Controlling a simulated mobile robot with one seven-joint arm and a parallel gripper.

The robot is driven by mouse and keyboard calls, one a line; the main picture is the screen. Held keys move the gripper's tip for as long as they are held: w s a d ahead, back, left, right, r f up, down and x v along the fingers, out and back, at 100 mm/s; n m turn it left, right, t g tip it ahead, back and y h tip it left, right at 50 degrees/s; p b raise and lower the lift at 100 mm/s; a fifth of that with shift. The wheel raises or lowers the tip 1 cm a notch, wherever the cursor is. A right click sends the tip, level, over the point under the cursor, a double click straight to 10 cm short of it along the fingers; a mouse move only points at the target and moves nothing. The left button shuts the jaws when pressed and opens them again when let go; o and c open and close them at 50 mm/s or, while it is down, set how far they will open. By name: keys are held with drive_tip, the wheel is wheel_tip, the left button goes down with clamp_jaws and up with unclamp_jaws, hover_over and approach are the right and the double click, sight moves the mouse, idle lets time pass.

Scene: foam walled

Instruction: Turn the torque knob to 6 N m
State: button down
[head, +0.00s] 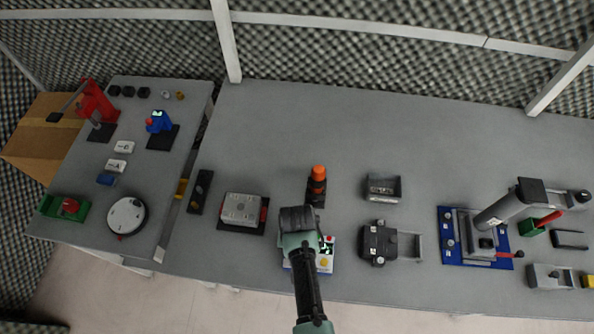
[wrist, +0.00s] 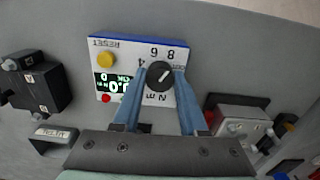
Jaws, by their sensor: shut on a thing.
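The torque panel (wrist: 120,55) is a white plate with a blue edge, upside down in the wrist view. It has a round black torque knob (wrist: 159,75) with a white pointer line, slanting up-right in the picture. Digits 4, 6 and 8 stand around the knob's far side; the line slants roughly toward the 8 side, but its exact mark is unclear. My gripper (wrist: 160,73) is shut on the knob, a blue finger on each side. In the head view my arm hides the knob and part of the panel (head: 326,262).
The panel also carries a yellow button (wrist: 107,60), a lit green display (wrist: 114,84) and a red button (wrist: 106,98). An orange-topped device (head: 317,186) stands behind my gripper. A grey block (head: 243,208) is to the left and a black fixture (head: 378,241) to the right.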

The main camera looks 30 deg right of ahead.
drive_tip(key=n, duration=0.4)
drive_tip(key=shift+n+p, duration=0.3)
drive_tip(key=shift+p, duration=0.05)
drive_tip(key=shift+n+p, duration=0.3)
drive_tip(key=shift+n, duration=2.2)
drive_tip(key=shift+c, duration=2.2)
unclamp_jaws()
wheel_tip(320, 180, up, 13)
drive_tip(key=b, duration=0.1)
